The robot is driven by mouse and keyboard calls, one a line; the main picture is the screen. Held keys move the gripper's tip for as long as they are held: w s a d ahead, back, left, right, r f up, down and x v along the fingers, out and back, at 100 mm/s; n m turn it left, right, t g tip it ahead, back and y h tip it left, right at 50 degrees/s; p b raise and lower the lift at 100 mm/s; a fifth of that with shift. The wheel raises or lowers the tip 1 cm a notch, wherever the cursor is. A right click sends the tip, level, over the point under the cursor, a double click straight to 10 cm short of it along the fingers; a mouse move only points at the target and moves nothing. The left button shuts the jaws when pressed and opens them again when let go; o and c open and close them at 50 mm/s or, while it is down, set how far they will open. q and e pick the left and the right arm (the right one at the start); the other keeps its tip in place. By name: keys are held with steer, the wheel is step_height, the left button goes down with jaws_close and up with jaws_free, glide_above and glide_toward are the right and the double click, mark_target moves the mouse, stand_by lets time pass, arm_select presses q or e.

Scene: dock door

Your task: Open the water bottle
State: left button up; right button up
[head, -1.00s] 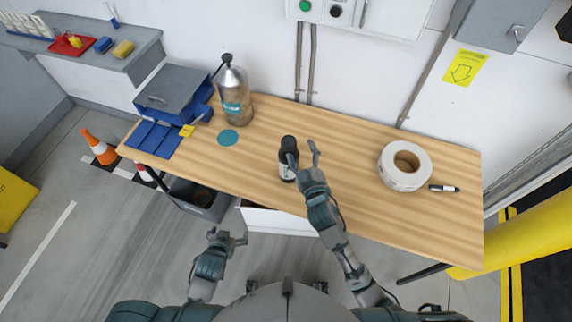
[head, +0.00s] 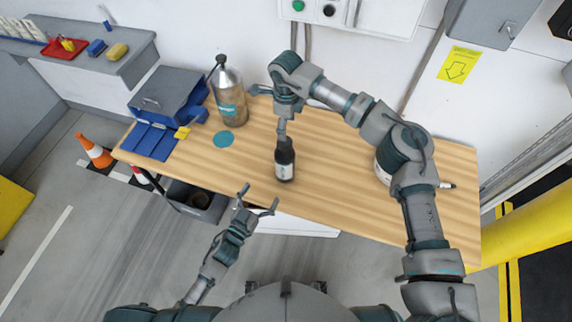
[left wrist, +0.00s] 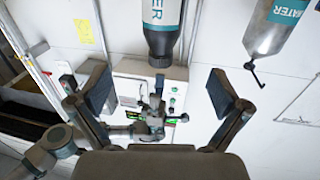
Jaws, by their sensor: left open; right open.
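The water bottle (head: 286,170) stands upright near the table's front edge, dark with a pale label and a black cap (head: 284,145). My right gripper (head: 270,113) is open above it. One finger points down close to the cap, and I cannot tell whether they touch. My left gripper (head: 259,197) is open and empty, in front of and below the bottle at the table edge. In the left wrist view the scene is upside down. The bottle (left wrist: 163,38) hangs from the top, beyond and between the spread left fingers (left wrist: 158,92).
A metal flask (head: 231,98), a teal disc (head: 223,139) and a blue bin (head: 170,95) are on the left. My right arm mostly hides a white roll (head: 382,172).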

arm_select(q)
glide_toward(285, 155)
steer(key=w+f, duration=0.4)
arm_select(e)
steer(key=shift+a+f, duration=0.1)
steer(key=shift+a, duration=0.4)
arm_select(q)
steer(key=x, duration=0.8)
steer(key=shift+w+d, duration=0.1)
steer(key=shift+d, duration=0.4)
arm_select(e)
steer(key=shift+d, duration=0.4)
arm_select(q)
steer(key=shift+w, duration=0.25)
arm_select(e)
steer(key=shift+a, duration=0.15)
arm_select(q)
steer(key=shift+a, duration=0.1)
arm_select(e)
steer(key=shift+a, duration=0.15)
